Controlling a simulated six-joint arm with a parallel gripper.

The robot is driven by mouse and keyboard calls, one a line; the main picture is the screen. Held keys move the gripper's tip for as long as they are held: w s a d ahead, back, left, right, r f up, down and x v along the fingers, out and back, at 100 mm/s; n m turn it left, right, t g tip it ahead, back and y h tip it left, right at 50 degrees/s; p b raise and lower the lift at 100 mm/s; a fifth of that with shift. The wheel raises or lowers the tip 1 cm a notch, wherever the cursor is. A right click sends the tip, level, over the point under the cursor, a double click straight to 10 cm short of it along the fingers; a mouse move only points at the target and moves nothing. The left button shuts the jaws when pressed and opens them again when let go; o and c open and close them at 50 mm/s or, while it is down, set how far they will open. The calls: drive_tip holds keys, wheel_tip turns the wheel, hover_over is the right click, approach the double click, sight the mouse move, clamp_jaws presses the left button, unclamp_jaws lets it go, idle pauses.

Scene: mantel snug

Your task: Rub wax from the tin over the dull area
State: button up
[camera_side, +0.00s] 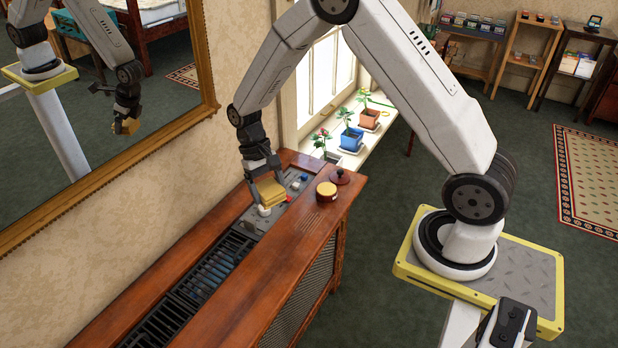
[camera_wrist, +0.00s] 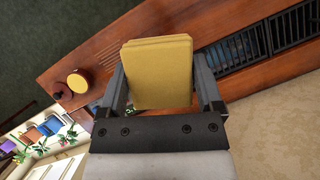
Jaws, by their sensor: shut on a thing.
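My gripper (camera_side: 267,178) is shut on a folded yellow cloth or pad (camera_side: 271,192). The pad hangs above the recessed grey control panel in the wooden cabinet top (camera_side: 262,262). In the wrist view the pad (camera_wrist: 158,72) stands between my two fingers (camera_wrist: 160,95) and hides what is below it. A round golden-yellow tin (camera_side: 327,191) sits on the cabinet top, right of the pad and apart from it. It also shows in the wrist view (camera_wrist: 78,82). I cannot clearly make out a dull area on the wood.
A dark knobbed lid (camera_side: 340,177) lies beside the tin. Black slatted grilles (camera_side: 205,275) and small knobs fill the recess. A gilt-framed mirror (camera_side: 150,120) hangs on the wall to the left. Potted plants (camera_side: 351,138) stand on the windowsill behind. The cabinet's front top is bare.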

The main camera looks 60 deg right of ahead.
sight(297, 237)
drive_tip(key=s+d+f+m+t+y, duration=0.1)
drive_tip(key=d+f+m+t, duration=0.1)
drive_tip(key=d+f+m, duration=0.3)
drive_tip(key=d+f+m+t+y, duration=0.1)
drive_tip(key=d+f+m+t, duration=0.1)
drive_tip(key=d+f+m, duration=0.3)
drive_tip(key=shift+s+f+m+y, duration=0.4)
drive_tip(key=shift+f+m, duration=1.5)
drive_tip(key=shift+f, duration=0.3)
drive_tip(key=shift+f, duration=3.4)
drive_tip(key=shift+d+f, duration=0.45)
drive_tip(key=shift+f, duration=0.05)
drive_tip(key=shift+w+d, duration=0.1)
drive_tip(key=shift+d, duration=0.25)
drive_tip(key=shift+d+f, duration=0.1)
drive_tip(key=shift+d, duration=4.45)
drive_tip(key=shift+a, duration=5.45)
wheel_tip(297, 237, up, 8)
